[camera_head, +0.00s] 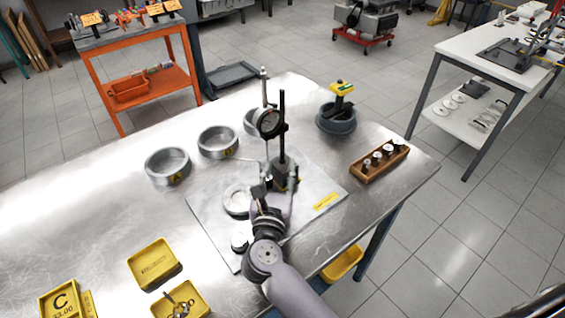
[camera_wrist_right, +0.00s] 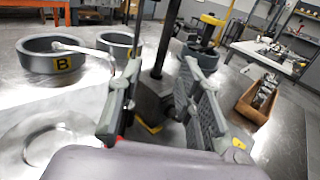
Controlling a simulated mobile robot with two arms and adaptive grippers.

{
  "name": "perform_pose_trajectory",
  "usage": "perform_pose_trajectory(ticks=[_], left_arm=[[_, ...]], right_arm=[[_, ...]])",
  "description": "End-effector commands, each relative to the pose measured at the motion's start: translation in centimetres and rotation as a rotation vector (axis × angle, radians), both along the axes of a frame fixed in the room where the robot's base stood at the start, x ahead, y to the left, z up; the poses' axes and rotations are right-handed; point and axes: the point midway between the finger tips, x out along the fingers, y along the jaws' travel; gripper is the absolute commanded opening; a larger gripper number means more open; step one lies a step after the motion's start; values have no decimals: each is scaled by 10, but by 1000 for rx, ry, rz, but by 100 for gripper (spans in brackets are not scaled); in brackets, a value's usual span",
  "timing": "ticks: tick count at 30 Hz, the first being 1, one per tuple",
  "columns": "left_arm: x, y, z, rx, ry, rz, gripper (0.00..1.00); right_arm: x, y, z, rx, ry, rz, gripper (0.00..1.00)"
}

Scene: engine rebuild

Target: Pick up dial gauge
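The dial gauge (camera_head: 268,122) has a round face and sits on a black upright post (camera_head: 282,135) of a stand on a flat plate (camera_head: 215,205). In the wrist view the post (camera_wrist_right: 160,45) rises from a dark base block (camera_wrist_right: 152,98). My right gripper (camera_head: 274,187) is low over the plate, on the near side of the stand. In the wrist view its fingers (camera_wrist_right: 160,85) are apart, with the post and base between or just beyond them; contact cannot be told. The gauge face is not clear in the wrist view. My left gripper is not in view.
Metal rings (camera_head: 168,167) stand to the left and behind. A dark round holder (camera_head: 336,118) with a yellow-topped tool is behind right. A wooden tray (camera_head: 380,158) of small parts is at the right. Yellow bins (camera_head: 153,262) lie front left. The left table area is mostly clear.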

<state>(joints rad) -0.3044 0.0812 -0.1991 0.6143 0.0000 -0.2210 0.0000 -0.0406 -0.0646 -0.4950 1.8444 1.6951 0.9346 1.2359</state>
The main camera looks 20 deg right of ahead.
Motion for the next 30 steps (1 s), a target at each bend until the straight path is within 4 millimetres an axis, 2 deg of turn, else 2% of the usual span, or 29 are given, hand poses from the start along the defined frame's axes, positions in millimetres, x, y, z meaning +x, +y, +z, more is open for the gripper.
perform_pose_trajectory(ticks=[5, 13, 22, 30], left_arm=[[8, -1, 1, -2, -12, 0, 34], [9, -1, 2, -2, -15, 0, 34], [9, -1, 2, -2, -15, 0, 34], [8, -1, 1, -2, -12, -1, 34]], right_arm=[[11, -5, 0, -1, 0, 0, 33], [45, -22, -2, -2, -1, -1, 33], [51, -24, -3, 1, 0, 0, 33], [51, -24, -3, 0, 1, 0, 17]])
